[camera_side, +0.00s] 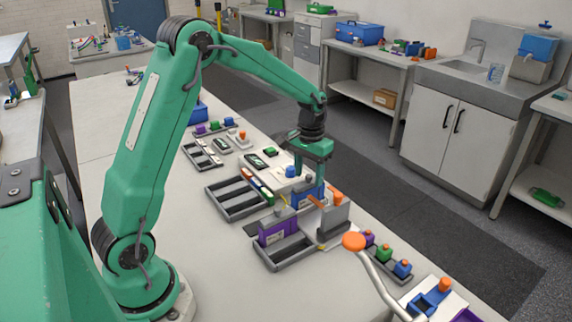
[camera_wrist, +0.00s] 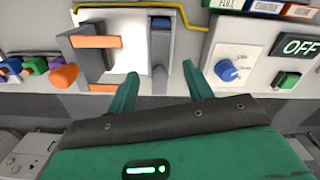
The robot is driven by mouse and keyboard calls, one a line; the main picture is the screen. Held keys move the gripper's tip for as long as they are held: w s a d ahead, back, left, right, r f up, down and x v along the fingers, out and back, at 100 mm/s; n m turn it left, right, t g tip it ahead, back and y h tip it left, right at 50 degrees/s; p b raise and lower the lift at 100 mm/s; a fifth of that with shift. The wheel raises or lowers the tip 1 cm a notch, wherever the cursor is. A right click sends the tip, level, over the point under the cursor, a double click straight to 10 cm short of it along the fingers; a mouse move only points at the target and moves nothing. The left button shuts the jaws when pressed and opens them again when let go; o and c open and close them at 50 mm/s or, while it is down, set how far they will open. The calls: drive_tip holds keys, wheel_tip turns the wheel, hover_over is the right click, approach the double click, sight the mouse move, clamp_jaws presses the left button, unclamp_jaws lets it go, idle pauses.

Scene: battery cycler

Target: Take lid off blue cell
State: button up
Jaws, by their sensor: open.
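My gripper (camera_side: 309,174) points down over the cycler's middle, its two green fingers apart. In the side view a blue block with a pale label (camera_side: 310,196), perhaps the blue cell, sits just below the fingers and is partly hidden. In the wrist view the space between the fingertips (camera_wrist: 160,70) is empty. A grey upright holder with a blue top (camera_wrist: 161,22) stands just beyond that space. I cannot tell whether a lid is on it.
Orange clamp bars on a grey frame (camera_wrist: 75,57) stand close left of the fingers. A blue knob (camera_wrist: 228,70), an OFF display (camera_wrist: 299,46) and a green button (camera_wrist: 287,79) are to the right. A purple cell (camera_side: 275,230) stands by grey trays (camera_side: 237,198).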

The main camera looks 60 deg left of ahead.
drive_tip(key=shift+f, duration=0.85)
drive_tip(key=c, duration=1.1)
